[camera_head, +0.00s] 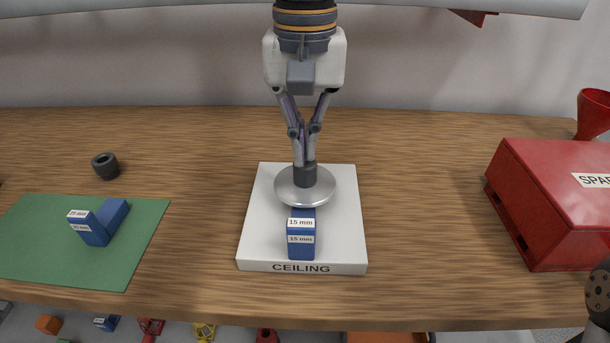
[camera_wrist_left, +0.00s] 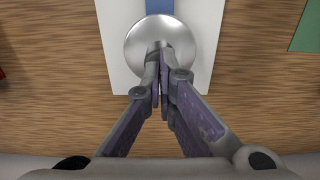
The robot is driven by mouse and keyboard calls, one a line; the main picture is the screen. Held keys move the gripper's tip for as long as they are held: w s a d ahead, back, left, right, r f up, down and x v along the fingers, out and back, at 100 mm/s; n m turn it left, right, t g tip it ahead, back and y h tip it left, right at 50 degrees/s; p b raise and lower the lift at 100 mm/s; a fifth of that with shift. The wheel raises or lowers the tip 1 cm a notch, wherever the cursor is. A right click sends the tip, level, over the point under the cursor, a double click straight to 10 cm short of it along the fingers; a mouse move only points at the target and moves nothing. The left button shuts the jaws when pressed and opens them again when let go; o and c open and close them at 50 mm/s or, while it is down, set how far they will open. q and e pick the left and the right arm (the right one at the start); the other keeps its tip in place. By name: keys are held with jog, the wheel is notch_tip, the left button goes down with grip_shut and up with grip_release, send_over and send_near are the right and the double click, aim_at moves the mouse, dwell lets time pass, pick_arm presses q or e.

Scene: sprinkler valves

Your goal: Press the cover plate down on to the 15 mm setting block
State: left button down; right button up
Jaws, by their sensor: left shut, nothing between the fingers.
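The cover plate (camera_head: 305,194) is a round silver disc over the white CEILING board. It also shows in the left wrist view (camera_wrist_left: 140,45). The blue 15 mm setting block (camera_head: 301,246) lies on the board and runs toward its front edge, with its rear part hidden by the plate. A strip of it shows beyond the plate in the wrist view (camera_wrist_left: 172,7). My left gripper (camera_head: 305,175) is shut and empty, pointing down, its tips at the middle of the plate. I cannot tell whether any gap is left between plate and block.
The white board (camera_head: 345,225) sits mid-table. A green mat (camera_head: 40,235) with blue blocks (camera_head: 92,230) is at left, behind it a dark ring (camera_head: 105,165). A red box (camera_head: 545,190) and red funnel (camera_head: 594,112) stand at right. Bare wood separates them from the board.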

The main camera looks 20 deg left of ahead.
pick_arm(q)
jog(key=shift+f, duration=0.1)
dwell(0.3)
jog(key=shift+f, duration=1.15)
jog(key=shift+r+p, duration=1.6)
jog(key=shift+r, duration=1.05)
jog(key=shift+f, duration=0.1)
pick_arm(e)
jog(key=shift+t, duration=0.7)
jog(key=w+r, duration=0.3)
jog(key=shift+w+r, duration=0.2)
jog(key=shift+r, duration=0.1)
